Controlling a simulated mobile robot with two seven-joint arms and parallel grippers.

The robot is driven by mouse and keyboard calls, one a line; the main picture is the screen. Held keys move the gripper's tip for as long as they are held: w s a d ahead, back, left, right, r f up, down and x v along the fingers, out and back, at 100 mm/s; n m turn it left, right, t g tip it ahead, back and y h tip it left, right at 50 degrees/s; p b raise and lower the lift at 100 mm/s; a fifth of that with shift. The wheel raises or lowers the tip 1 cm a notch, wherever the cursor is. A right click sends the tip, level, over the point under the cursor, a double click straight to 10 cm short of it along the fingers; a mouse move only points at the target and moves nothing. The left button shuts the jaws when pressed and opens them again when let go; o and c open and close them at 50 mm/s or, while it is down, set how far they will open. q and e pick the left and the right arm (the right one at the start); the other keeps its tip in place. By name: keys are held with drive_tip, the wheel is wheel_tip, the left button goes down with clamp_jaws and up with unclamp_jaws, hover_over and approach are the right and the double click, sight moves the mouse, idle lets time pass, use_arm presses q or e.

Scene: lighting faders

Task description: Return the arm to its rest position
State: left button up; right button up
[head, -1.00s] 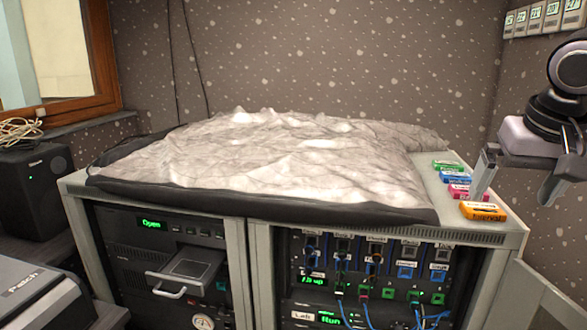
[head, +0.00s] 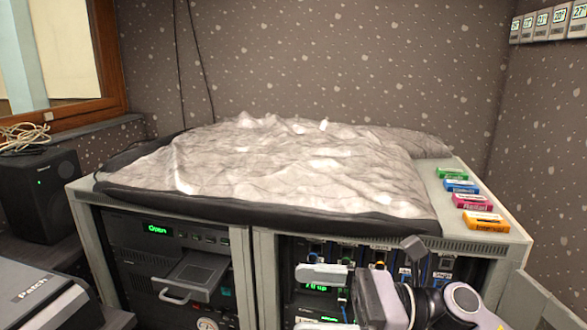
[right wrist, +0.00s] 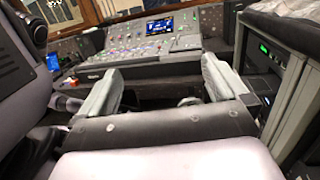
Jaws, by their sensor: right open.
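My right gripper (head: 308,299) is low at the bottom centre-right of the head view, in front of the rack's right bay. Its two pale fingers point left and stand apart, with nothing visible between them. My right arm (head: 455,303) comes in from the bottom right. In the right wrist view the same gripper (right wrist: 160,82) shows both fingers spread wide and empty, with a control console (right wrist: 150,45) beyond them. My left gripper is in neither view.
A rack cabinet (head: 240,240) carries a crumpled grey-white cover (head: 270,165). Green, blue, pink and orange (head: 486,222) labelled blocks lie in a row on its right top. An extended drawer (head: 190,275) sticks out of the left bay. A black speaker (head: 40,195) stands at left.

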drive_tip(key=w+d+f+m+t+h, duration=0.1)
drive_tip(key=d+f+m+t+h, duration=0.4)
drive_tip(key=m, duration=0.7)
drive_tip(key=d+f+m+t+h+p, duration=0.1)
drive_tip(key=f+m+t, duration=0.4)
drive_tip(key=m, duration=0.6)
drive_tip(key=w+d+f+m+t+h, duration=0.1)
drive_tip(key=d+f+m+t+h, duration=0.2)
drive_tip(key=m+t, duration=0.65)
drive_tip(key=s+d+f+m+g+h, duration=0.4)
drive_tip(key=s+f+m, duration=0.3)
drive_tip(key=f+m, duration=0.2)
drive_tip(key=s+d+f+m+g+h+p, duration=0.1)
drive_tip(key=s+d+f+m+g+h, duration=0.3)
drive_tip(key=s+f+m, duration=0.4)
wheel_tip(320, 180, down, 3)
drive_tip(key=shift+s+r+m+g, duration=0.1)
drive_tip(key=shift+s+m+g, duration=0.15)
drive_tip(key=shift+m+g, duration=0.6)
